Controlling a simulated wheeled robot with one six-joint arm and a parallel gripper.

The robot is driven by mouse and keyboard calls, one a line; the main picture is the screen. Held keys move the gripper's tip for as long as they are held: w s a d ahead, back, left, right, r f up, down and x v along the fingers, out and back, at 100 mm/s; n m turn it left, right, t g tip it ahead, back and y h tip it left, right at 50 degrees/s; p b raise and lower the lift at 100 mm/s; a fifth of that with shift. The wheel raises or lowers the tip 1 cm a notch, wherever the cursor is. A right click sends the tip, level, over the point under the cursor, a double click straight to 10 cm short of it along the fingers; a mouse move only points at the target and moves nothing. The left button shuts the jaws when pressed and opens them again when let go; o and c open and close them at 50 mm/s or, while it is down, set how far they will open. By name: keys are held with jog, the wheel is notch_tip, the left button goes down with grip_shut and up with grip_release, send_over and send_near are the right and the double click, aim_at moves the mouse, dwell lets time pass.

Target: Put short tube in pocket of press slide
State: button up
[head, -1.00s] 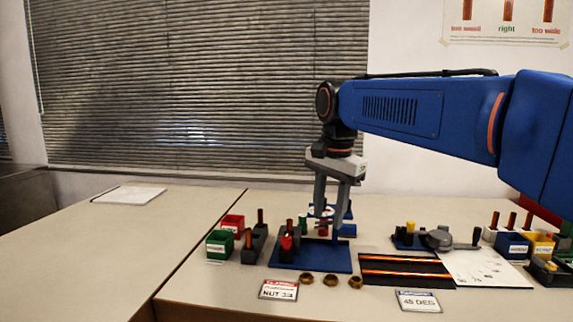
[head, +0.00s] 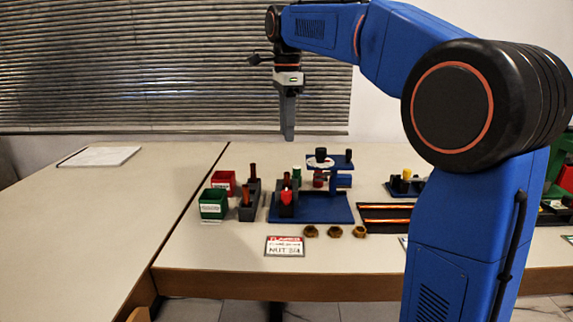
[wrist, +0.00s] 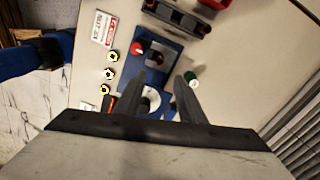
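A dark rack (head: 250,208) holds two upright copper tubes: the rear one (head: 253,170) and the front one (head: 246,194). I cannot tell which is the short tube. The press rig has a blue base plate (head: 325,208), a dark block (head: 288,210) with a red knob (head: 286,196), and a white disc (head: 321,163) at its back. Another copper piece (head: 286,178) shows behind the red knob. I cannot make out the slide's pocket. My gripper (head: 288,135) is high above the table, behind and above the rig. In the wrist view its fingers (wrist: 163,57) are apart and empty.
A red bin (head: 223,181) and green bin (head: 213,205) stand left of the rack. Several brass nuts (head: 335,232) and a card (head: 285,246) lie in front. Long copper rods (head: 385,207) lie right of the plate. The table's left part (head: 120,210) is mostly clear.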

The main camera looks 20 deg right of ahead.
aim_at(287, 174)
notch_tip(287, 174, down, 14)
jog(key=shift+f, duration=0.2)
dwell(0.4)
grip_shut()
jog(key=shift+s, duration=0.2)
dwell(0.4)
grip_release()
jog(key=shift+r, duration=0.15)
